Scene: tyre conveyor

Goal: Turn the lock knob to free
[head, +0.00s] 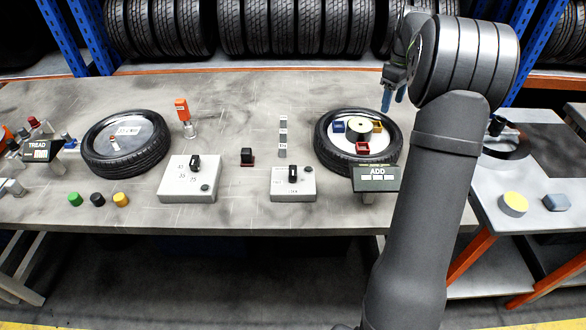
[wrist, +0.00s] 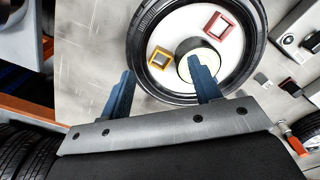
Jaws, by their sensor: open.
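Two light grey boxes with black knobs stand on the grey table. The right box (head: 279,196) carries an upright black knob (head: 293,176) with small lettering near it, too small to read surely; I take it for the lock knob. The left box (head: 178,191) has a black knob (head: 195,163) among printed numbers. My gripper (head: 393,97) is open and empty, high above the table's back right, well apart from both boxes. In the wrist view its blue fingers (wrist: 160,66) stand spread over the right tyre. Box parts show at that view's upper right edge.
The right tyre (head: 322,158) holds red, yellow and blue square trays around a round cylinder. Another tyre (head: 98,167) lies left. An orange-topped bottle (head: 182,110), a small black block (head: 247,156) and an ADD sign (head: 376,178) stand near the boxes.

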